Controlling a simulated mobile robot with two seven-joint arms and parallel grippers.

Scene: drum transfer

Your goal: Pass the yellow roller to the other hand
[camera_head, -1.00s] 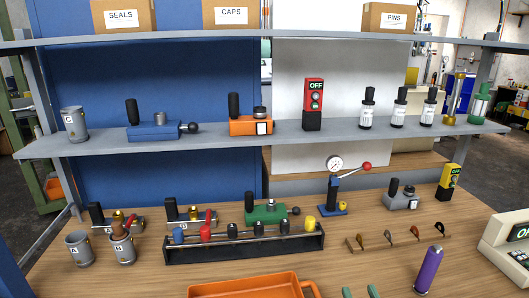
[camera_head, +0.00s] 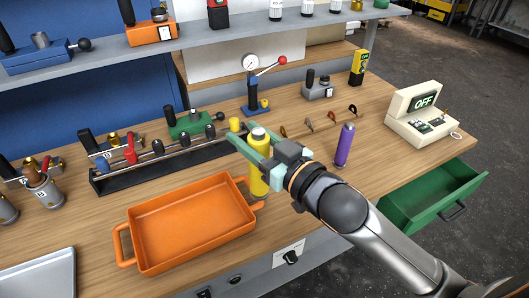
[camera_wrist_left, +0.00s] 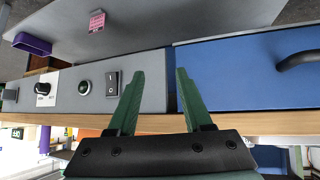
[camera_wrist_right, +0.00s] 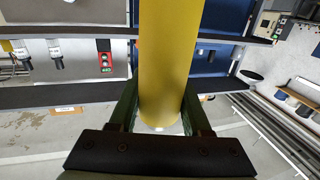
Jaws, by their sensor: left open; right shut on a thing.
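The yellow roller (camera_head: 258,182) is upright with a pale cap on top, beside the right end of the orange tray in the head view. My right gripper (camera_head: 248,146) is shut on its upper part. In the right wrist view the yellow roller (camera_wrist_right: 170,50) stands between the two green fingers (camera_wrist_right: 160,105). I cannot tell whether its lower end touches the bench. My left gripper (camera_wrist_left: 160,74) is open and empty in its wrist view, facing a grey panel and a blue drawer front. It is not in the head view.
The orange tray (camera_head: 143,262) looks empty on the wooden bench. A purple cylinder (camera_head: 344,147) stands right of my right gripper. A black rack (camera_head: 165,162) lies behind the tray. A green drawer (camera_head: 425,212) is open at the right. A metal tray (camera_head: 45,275) is at front left.

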